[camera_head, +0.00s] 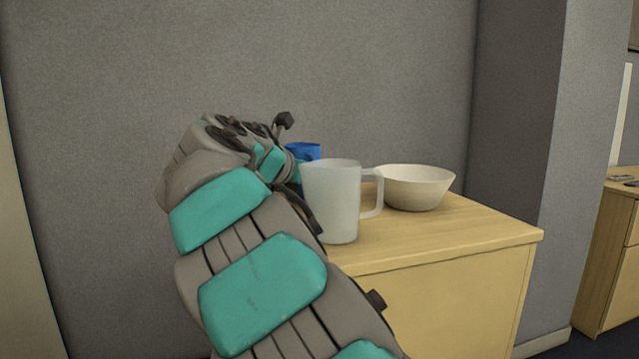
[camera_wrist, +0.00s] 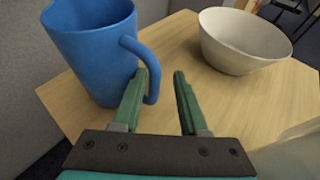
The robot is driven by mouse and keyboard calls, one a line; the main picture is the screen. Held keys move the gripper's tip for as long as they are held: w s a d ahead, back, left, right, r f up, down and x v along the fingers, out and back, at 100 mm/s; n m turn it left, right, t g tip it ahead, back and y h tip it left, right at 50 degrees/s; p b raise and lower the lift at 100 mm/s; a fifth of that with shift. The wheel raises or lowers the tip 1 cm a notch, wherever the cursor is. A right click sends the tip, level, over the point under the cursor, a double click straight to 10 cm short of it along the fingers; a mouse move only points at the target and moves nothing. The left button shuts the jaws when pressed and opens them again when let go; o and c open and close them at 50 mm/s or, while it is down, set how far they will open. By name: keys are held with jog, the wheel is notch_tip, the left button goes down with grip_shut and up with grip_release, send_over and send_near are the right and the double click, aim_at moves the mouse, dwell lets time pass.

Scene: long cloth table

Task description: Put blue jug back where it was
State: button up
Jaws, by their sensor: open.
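The blue jug (camera_wrist: 92,48) stands upright on the wooden cabinet top in the wrist view, its handle toward my gripper. In the head view only a small blue part of the jug (camera_head: 304,151) shows behind my arm and a white jug. My gripper (camera_wrist: 163,73) is open. Its left finger is at the jug's handle, overlapping it in the picture; I cannot tell whether they touch. The right finger is clear of the handle, and nothing else shows between the fingers. In the head view my arm hides most of the gripper.
A translucent white jug (camera_head: 333,202) stands near the front of the wooden cabinet (camera_head: 450,240). A cream bowl (camera_head: 417,188) sits right of it, and in the wrist view the bowl (camera_wrist: 243,42) is right of my fingers. A grey wall (camera_head: 350,70) rises behind. The cabinet's right front corner is bare.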

jog(key=v, duration=1.2)
jog(key=shift+p, duration=0.3)
